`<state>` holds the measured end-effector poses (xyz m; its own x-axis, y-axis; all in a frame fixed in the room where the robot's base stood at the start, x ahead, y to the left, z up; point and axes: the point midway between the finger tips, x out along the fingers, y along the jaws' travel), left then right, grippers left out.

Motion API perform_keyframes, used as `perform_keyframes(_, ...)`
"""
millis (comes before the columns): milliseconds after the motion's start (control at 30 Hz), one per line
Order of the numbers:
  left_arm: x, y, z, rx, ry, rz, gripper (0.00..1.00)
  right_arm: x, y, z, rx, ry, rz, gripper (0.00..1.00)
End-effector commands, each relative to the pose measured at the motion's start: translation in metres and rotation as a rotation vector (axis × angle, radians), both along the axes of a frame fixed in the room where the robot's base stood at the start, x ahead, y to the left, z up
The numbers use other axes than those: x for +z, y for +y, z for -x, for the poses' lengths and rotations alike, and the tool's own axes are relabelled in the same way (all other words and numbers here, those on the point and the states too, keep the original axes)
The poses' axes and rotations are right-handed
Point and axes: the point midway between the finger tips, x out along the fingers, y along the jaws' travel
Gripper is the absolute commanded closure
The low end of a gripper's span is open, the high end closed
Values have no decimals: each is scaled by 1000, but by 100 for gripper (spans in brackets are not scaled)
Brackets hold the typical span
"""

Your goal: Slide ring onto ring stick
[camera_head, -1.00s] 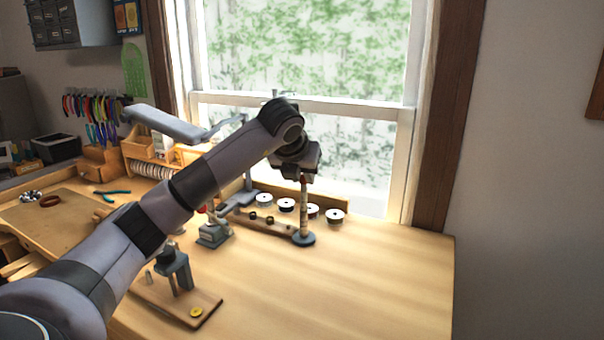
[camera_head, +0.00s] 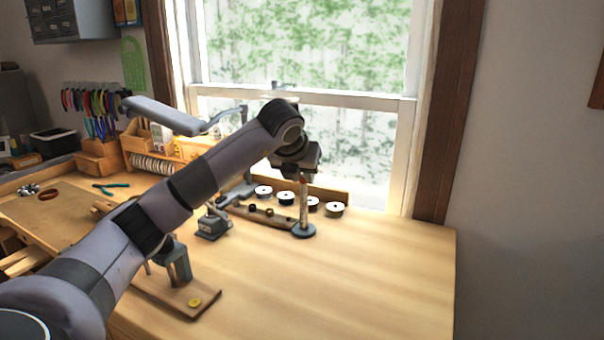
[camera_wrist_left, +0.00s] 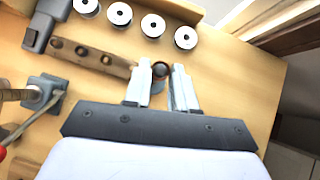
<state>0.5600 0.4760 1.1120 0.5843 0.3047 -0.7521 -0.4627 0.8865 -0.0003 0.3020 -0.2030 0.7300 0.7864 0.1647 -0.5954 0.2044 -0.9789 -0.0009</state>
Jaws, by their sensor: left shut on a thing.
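The ring stick (camera_head: 303,203) stands upright on a round dark base (camera_head: 303,231) on the workbench. My left gripper (camera_head: 302,176) is at the top of the stick, pointing down. In the left wrist view, the stick's dark reddish-brown round end (camera_wrist_left: 161,69) shows between the two pale fingers of my left gripper (camera_wrist_left: 161,82). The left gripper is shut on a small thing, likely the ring. The ring's outline does not show clearly, so I cannot tell whether it is around the stick or just above it. My right gripper is out of view.
Several white spools (camera_head: 285,198) stand behind the stick. A wooden strip with holes (camera_head: 258,212) lies beside it, and a small grey vise (camera_head: 212,224) is to the left. A wooden board (camera_head: 207,297) lies nearer. The bench's right side (camera_head: 380,270) is clear.

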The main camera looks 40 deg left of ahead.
Motion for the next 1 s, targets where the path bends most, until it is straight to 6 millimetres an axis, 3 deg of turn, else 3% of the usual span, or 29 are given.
perform_keyframes(67, 0, 0, 0, 0, 0, 0, 98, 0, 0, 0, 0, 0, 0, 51)
perform_keyframes(100, 0, 0, 0, 0, 0, 0, 72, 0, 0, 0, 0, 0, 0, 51)
perform_keyframes(200, 0, 0, 0, 0, 0, 0, 45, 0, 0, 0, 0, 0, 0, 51)
perform_keyframes(567, 5, -1, 3, 1, -1, 0, 45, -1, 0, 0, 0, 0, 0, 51)
perform_keyframes(1000, 51, -20, 39, 1, -2, 0, 45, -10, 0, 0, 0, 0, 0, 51)
